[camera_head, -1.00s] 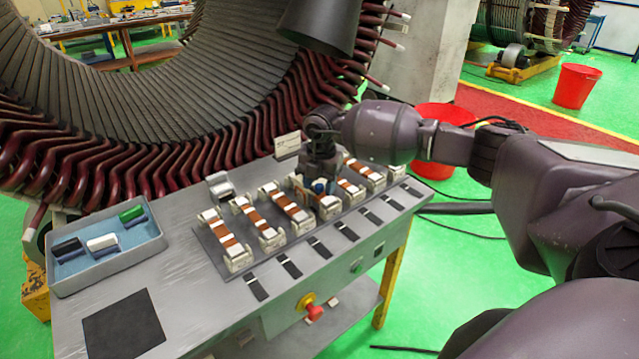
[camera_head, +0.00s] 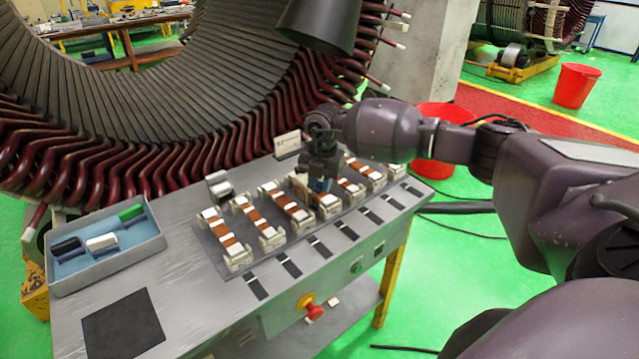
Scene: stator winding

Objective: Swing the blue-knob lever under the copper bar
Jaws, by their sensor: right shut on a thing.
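Several copper bars lie in white holders in a row on the bench, one of them left of my gripper (camera_head: 292,207). My right gripper (camera_head: 320,186) points down over the middle-right of the row and is shut on the blue-knob lever (camera_head: 321,184). Only a small blue part of the knob shows between the fingers. The lever's arm and its place relative to the copper bar beside it are mostly hidden by the gripper. My left gripper is not in view.
A grey-blue tray (camera_head: 152,246) with green, white and black items stands at the bench's left. A red emergency button (camera_head: 314,311) is on the bench front. The large stator (camera_head: 130,140) rises behind. Black strips lie along the front edge.

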